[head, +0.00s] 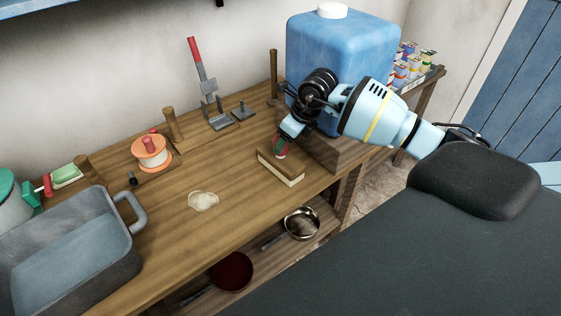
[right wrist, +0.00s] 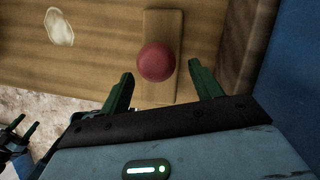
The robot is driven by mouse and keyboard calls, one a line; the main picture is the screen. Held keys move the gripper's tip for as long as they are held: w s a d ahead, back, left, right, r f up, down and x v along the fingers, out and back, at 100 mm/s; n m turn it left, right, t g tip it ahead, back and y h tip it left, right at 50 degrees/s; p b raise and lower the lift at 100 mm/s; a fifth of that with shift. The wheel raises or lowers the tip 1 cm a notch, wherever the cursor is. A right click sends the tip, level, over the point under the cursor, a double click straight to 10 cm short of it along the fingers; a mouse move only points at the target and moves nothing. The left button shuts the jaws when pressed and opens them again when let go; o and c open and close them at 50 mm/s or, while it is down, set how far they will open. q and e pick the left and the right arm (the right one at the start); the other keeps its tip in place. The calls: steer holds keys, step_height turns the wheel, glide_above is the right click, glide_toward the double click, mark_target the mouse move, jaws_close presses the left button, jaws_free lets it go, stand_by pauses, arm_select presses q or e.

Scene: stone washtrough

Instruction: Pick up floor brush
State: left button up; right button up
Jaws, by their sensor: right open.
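The floor brush (head: 281,169) is a brown wooden block with pale bristles below and a red knob on top. It lies on the wooden bench near its front edge. In the right wrist view the brush (right wrist: 162,27) shows from above, with its round red knob between the fingers. My right gripper (head: 282,143) is over the brush. It is open, with its green fingers (right wrist: 161,72) on either side of the knob and apart from it. My left gripper is outside the head view; a small dark-fingered gripper (right wrist: 18,132) at the right wrist view's lower left appears to be it.
A large blue water container (head: 335,45) stands close behind my right arm. A grey basin (head: 120,262), an orange spool (head: 151,155) and a red-handled lever (head: 196,62) are on the bench. A pale puddle (head: 203,201) lies on clear wood. Pans (head: 231,272) rest on the shelf below.

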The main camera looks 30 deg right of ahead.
mark_target(280, 159)
steer(key=x, duration=0.4)
steer(key=shift+w+a+f, duration=0.15)
steer(key=shift+w+f, duration=0.05)
steer(key=shift+r, duration=0.1)
jaws_close()
